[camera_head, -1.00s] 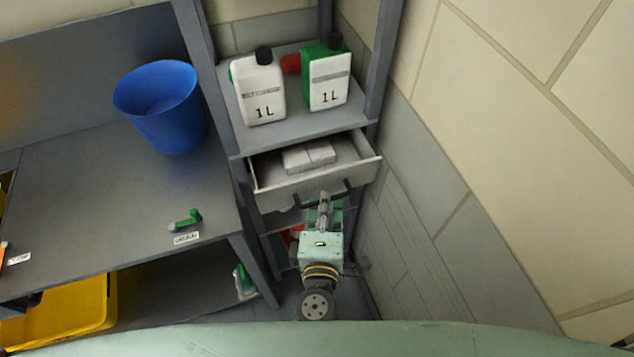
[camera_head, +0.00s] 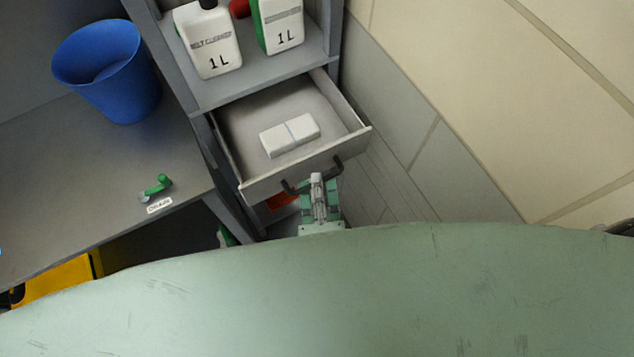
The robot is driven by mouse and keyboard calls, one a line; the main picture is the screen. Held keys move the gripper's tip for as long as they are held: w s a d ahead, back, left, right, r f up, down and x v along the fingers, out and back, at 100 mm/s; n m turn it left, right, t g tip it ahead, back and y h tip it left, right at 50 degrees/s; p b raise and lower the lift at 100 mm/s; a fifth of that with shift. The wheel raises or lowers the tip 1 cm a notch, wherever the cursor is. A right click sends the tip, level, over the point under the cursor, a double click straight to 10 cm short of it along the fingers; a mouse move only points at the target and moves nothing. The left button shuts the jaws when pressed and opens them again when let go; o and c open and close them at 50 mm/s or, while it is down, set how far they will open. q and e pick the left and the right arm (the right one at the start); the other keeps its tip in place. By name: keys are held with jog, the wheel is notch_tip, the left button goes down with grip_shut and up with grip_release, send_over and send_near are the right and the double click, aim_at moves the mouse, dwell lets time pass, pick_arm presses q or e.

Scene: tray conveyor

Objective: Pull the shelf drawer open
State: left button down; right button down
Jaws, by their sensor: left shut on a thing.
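The shelf drawer (camera_head: 296,171) stands well out of the shelf unit, below the shelf with the bottles. Its inside shows, with a white block or pair of boxes (camera_head: 290,135) lying on its floor. A dark bar handle (camera_head: 333,168) runs across the drawer front. My left gripper (camera_head: 317,179) is at the middle of the handle and shut on it; its fingers hide that part of the bar. My right gripper is not in view.
Two 1L bottles (camera_head: 208,42) (camera_head: 281,27) stand on the shelf above the drawer. A blue bucket (camera_head: 110,80) and a green-handled item (camera_head: 157,187) are on the table at left. A yellow bin (camera_head: 60,283) is under the table. A tiled wall (camera_head: 480,100) rises close on the right.

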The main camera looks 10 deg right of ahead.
pick_arm(q)
jog(key=c, duration=1.8)
grip_release()
jog(key=shift+c, duration=0.2)
